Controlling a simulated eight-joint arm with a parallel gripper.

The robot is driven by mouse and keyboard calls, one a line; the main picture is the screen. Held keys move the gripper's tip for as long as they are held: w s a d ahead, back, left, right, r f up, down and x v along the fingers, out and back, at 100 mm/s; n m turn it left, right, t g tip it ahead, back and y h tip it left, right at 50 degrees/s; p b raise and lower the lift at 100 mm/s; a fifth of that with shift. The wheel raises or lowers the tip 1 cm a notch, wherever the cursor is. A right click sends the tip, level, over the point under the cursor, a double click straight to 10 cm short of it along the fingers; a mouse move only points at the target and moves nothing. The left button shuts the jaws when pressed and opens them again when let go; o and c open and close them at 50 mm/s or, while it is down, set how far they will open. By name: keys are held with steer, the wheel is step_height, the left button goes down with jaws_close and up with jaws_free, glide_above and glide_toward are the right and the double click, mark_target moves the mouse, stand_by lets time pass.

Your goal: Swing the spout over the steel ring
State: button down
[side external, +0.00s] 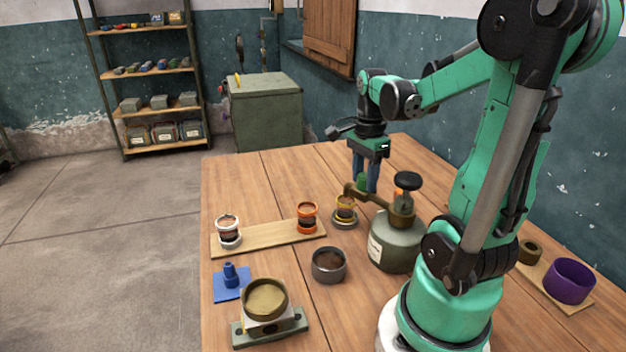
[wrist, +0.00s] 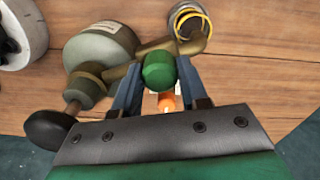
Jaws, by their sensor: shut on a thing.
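The brass spout (side external: 376,197) reaches left from the top of a grey-green canister (side external: 392,245) with a black knob (side external: 407,181). Its outlet end is above a yellow-ringed jar (side external: 345,208) on a grey base. In the wrist view the spout (wrist: 130,67) ends beside the yellow ring (wrist: 190,20). My gripper (side external: 365,183) is shut on the green knob (wrist: 159,70) on the spout, partly hidden by the fingers in the side view. A pale, steel-looking ring (side external: 228,232) is around a jar at the left end of a wooden board, well away from the spout.
An orange-ringed jar (side external: 307,218) stands on the board's right end (side external: 268,238). In front are a dark cup (side external: 329,265), a blue piece on a blue pad (side external: 231,282) and a round tan-filled holder (side external: 266,300). A purple ring (side external: 569,281) is at the right.

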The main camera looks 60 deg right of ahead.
mark_target(365, 175)
steer(key=shift+d, duration=0.1)
steer(key=shift+c, duration=2.3)
jaws_free()
steer(key=shift+r, duration=2.85)
steer(key=w+a+f+n+t, duration=0.1)
steer(key=w+a+n+t, duration=0.2)
steer(key=a+n, duration=0.7)
steer(key=w+a+f+n+t, duration=0.1)
steer(key=w+a+n+t, duration=0.3)
steer(key=a+n, duration=0.6)
steer(key=w+n, duration=0.1)
steer(key=n, duration=0.3)
steer(key=shift+w+f, duration=0.15)
steer(key=shift+f, duration=0.25)
